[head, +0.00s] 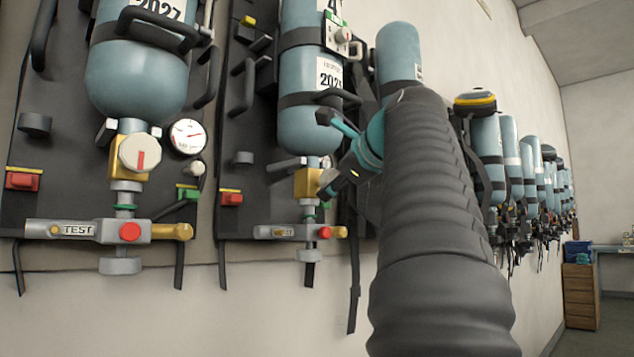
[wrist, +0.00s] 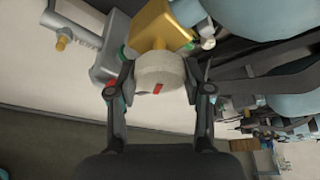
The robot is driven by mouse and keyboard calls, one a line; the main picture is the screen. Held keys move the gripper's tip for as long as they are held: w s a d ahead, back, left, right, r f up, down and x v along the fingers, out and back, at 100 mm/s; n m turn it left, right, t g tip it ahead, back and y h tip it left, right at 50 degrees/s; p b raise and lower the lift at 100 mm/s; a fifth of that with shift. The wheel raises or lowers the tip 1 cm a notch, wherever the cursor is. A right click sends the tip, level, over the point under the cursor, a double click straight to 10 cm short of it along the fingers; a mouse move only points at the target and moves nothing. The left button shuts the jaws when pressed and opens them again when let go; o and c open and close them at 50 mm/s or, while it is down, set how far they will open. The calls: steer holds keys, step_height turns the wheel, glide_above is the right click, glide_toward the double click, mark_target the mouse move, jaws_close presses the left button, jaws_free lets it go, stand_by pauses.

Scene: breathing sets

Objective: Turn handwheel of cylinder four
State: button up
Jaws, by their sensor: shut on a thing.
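The blue-grey cylinder (head: 305,128) at centre left has a label at its top edge that seems to read 4. A yellow brass valve block (head: 307,183) sits below it, also seen in the wrist view (wrist: 160,25). Its handwheel (wrist: 160,72) is a pale round knob with a red mark, pointing roughly downward in the wrist view. My gripper (wrist: 160,75) has its fingers on both sides of the handwheel and is shut on it. In the head view my gripper (head: 328,172) reaches the valve from the right and largely hides the handwheel.
Another set with cylinder (head: 137,75), pressure gauge (head: 188,136) and white handwheel (head: 140,153) hangs to the left. A grey TEST fitting (head: 285,232) lies below the valve. More cylinders (head: 487,140) line the wall at right. A wooden drawer cabinet (head: 580,295) stands far right.

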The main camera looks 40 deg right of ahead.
steer(key=m+y, duration=0.2)
steer(key=m, duration=0.1)
steer(key=shift+g, duration=0.4)
steer(key=shift+m, duration=0.4)
steer(key=o, duration=1.2)
steer(key=shift+c, duration=0.2)
steer(key=s+a+r, duration=0.1)
steer(key=s, duration=1.3)
steer(key=shift+s, duration=0.4)
